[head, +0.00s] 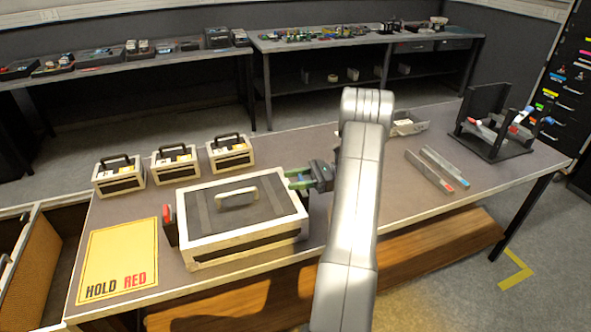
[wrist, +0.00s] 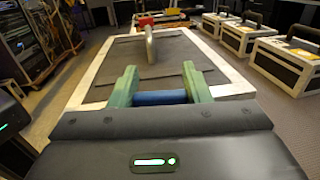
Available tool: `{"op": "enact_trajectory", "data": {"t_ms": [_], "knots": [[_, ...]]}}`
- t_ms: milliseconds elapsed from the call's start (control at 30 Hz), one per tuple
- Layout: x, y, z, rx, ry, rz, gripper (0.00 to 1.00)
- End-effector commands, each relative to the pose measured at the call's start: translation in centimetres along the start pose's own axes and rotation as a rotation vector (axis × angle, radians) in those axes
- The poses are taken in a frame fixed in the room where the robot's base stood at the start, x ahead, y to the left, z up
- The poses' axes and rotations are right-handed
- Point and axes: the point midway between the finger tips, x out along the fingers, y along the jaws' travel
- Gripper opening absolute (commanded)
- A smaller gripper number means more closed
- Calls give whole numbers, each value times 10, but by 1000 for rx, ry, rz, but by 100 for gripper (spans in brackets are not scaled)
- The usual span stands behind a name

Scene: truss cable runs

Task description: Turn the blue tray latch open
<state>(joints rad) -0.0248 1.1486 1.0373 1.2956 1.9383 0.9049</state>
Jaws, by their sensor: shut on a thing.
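The blue tray latch (wrist: 160,97) shows in the wrist view as a blue bar at the near end of a large case (wrist: 105,92) with white edges and a dark lid. My gripper (wrist: 160,92) has green fingers, one on each side of the blue bar, and is shut on it. How far the latch is turned cannot be told. A red latch (head: 168,213) is on the case's left end.
Three small cases (head: 175,163) stand behind the large case. A yellow "HOLD RED" sheet (head: 118,258) lies at left. Two grey bars (head: 430,170) and a black stand (head: 490,140) are at right. The table between my arm and the bars is mostly clear.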

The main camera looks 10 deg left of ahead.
Motion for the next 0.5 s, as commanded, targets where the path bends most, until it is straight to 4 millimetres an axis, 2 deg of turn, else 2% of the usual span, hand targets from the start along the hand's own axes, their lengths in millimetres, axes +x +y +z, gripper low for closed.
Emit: {"op": "enact_trajectory", "data": {"t_ms": [33,500], "knots": [[0,0,7,1,-1,18,21],[0,2,3,-1,0,119,21]]}}
